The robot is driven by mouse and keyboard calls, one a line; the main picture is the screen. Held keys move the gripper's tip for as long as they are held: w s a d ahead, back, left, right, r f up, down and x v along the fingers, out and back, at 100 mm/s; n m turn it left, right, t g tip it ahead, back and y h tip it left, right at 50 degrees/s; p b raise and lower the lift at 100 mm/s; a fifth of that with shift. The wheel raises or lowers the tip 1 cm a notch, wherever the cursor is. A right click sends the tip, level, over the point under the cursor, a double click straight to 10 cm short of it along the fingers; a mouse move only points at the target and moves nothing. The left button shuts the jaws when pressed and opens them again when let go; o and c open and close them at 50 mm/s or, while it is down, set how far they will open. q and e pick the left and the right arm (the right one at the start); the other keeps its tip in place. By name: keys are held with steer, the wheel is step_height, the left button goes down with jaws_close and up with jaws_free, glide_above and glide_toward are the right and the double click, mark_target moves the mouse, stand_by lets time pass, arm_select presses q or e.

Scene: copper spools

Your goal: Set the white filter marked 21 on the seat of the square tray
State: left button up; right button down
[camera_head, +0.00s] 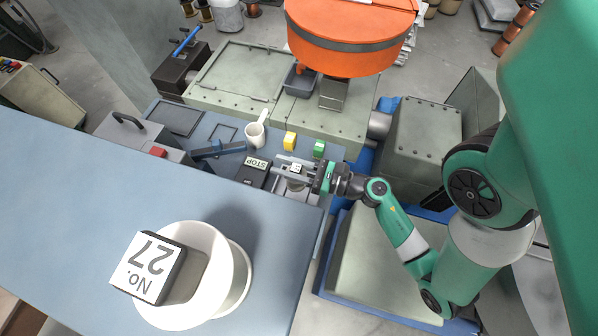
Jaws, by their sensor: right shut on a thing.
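My right gripper (284,177) reaches in from the right, low over the blue bench. It is shut on a small pale thing (296,184) with a white label, mostly hidden by the fingers; I cannot read its number. I cannot tell which is the square tray. My left gripper is out of view.
A STOP block (254,171) stands just left of my right gripper. A blue clamp-like tool (219,150) lies further left. The near blue surface (80,200) is largely clear.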

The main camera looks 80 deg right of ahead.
steer(key=shift+f+b, duration=1.15)
steer(key=shift+f, duration=2.8)
steer(key=shift+f+b, duration=0.4)
steer(key=c, duration=0.6)
jaws_free()
steer(key=shift+r, duration=0.1)
